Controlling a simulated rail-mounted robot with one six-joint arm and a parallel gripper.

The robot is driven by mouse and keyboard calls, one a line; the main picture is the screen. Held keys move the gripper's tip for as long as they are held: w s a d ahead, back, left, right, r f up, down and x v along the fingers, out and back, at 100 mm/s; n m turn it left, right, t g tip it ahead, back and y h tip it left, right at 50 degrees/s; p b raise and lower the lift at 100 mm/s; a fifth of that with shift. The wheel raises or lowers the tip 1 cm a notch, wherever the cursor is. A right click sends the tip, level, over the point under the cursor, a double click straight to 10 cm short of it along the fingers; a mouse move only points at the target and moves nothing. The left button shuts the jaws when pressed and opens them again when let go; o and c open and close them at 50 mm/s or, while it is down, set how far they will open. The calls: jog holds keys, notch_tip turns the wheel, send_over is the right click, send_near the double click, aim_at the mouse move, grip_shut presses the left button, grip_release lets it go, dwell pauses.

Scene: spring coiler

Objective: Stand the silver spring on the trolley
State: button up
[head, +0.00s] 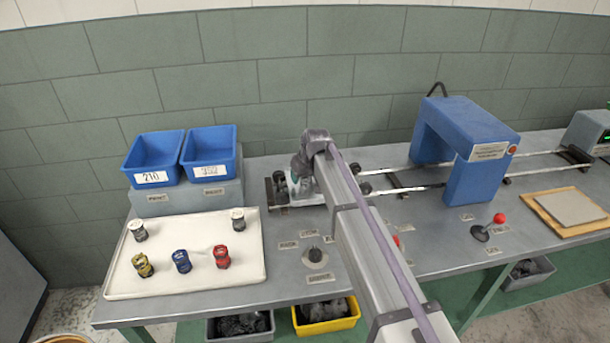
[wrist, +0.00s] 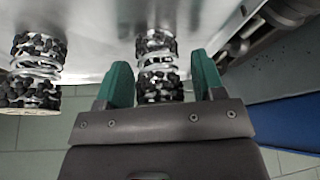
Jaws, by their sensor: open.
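My gripper (wrist: 162,80) is open, with one green finger on each side of this spring. I cannot tell whether they touch it. A second, similar spring (wrist: 35,72) stands beside it, outside the fingers. In the head view, my gripper (head: 300,180) is down at the left end of the rails, at the trolley (head: 285,203). My arm hides most of the trolley and the springs there.
A white tray (head: 190,275) at left holds yellow (head: 143,265), blue (head: 182,261) and red (head: 222,257) springs and two silver-and-black ones (head: 138,230). Blue bins (head: 208,157) stand behind it. A blue arch (head: 460,120) spans the rails at right. A red-knobbed lever (head: 490,228) stands in front.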

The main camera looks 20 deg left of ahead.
jog(key=p+v, duration=1.1)
jog(key=v, duration=0.1)
jog(key=shift+r, duration=0.25)
jog(key=shift+w, duration=0.1)
jog(key=s+d+f+m+h, duration=0.15)
jog(key=s+d, duration=0.25)
jog(key=d, duration=0.7)
jog(key=s+d+m, duration=0.2)
jog(key=s+d, duration=0.2)
jog(key=d, duration=0.6)
jog(key=s+d+m+g+h, duration=0.2)
jog(key=s+d+m, duration=0.3)
jog(key=s+d, duration=1.2)
jog(key=d+g, duration=0.1)
jog(key=d, duration=0.3)
jog(key=shift+s+d+m, duration=0.25)
jog(key=shift+s+m, duration=0.05)
jog(key=shift+m, duration=0.05)
